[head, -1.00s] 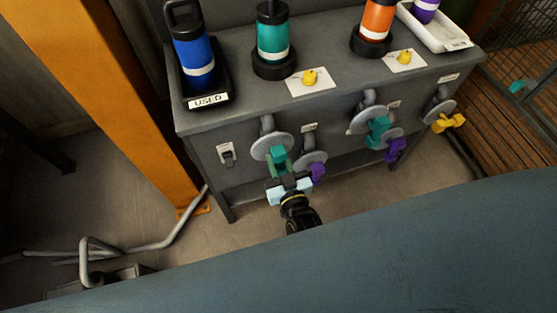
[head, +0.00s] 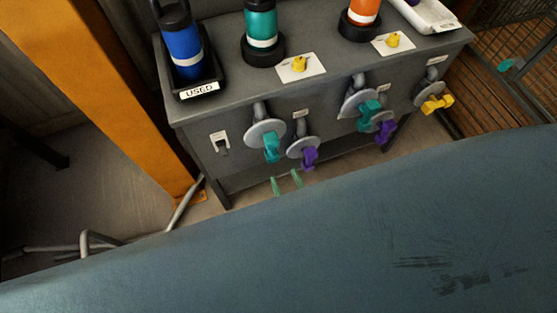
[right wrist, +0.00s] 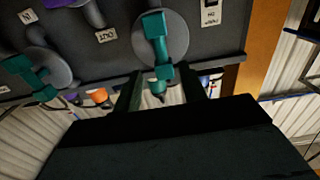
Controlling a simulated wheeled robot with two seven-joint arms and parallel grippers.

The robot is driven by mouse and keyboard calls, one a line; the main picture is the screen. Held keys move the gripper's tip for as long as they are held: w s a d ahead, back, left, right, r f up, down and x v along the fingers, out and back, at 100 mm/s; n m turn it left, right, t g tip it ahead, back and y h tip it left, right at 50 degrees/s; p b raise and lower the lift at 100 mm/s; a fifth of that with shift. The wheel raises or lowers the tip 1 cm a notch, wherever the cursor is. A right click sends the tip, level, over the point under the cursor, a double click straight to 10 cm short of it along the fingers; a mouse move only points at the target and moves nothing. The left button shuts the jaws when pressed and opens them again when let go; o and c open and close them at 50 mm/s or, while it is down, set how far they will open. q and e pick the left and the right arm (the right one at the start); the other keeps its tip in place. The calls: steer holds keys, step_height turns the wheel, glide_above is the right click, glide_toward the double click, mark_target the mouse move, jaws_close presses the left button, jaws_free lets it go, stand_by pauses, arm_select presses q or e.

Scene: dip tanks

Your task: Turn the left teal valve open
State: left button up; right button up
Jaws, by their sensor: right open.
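The left teal valve (head: 271,147) is a teal handle on a round grey disc (head: 258,130) on the front of the grey tank stand. Its handle hangs downward in the head view. My right gripper (head: 286,183) shows only as two green fingertips, parted and below the valve. In the right wrist view the valve handle (right wrist: 157,42) stands ahead, with its end near the gap between my open fingers (right wrist: 160,88). Nothing is held, and I cannot tell whether a finger touches the handle. My left gripper is not in view.
A purple valve (head: 310,156) sits close to the right of the left teal valve. Another teal valve (head: 369,114), a purple one (head: 385,131) and a yellow one (head: 437,104) are further right. A switch (head: 220,143) is at left. An orange post (head: 120,90) stands left.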

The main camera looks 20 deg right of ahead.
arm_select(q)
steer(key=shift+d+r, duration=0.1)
arm_select(e)
steer(key=s, duration=0.2)
steer(key=shift+s, duration=0.4)
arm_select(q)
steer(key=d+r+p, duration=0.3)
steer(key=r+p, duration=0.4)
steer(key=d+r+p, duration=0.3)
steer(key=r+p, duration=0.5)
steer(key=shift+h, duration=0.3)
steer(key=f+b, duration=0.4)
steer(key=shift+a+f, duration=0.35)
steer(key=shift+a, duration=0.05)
arm_select(e)
steer(key=s+d+f+g, duration=0.4)
steer(key=s+f+g, duration=0.1)
steer(key=s, duration=0.3)
steer(key=s+d+f+n+g, duration=0.1)
steer(key=s+d+f+g, duration=0.3)
steer(key=s+f+g, duration=0.2)
steer(key=s+d+f+g, duration=0.4)
steer(key=s+f+g, duration=0.2)
steer(key=s, duration=0.5)
steer(key=shift+d+f+n+h, duration=0.3)
steer(key=shift+d+f+n, duration=0.1)
steer(key=shift+f, duration=0.1)
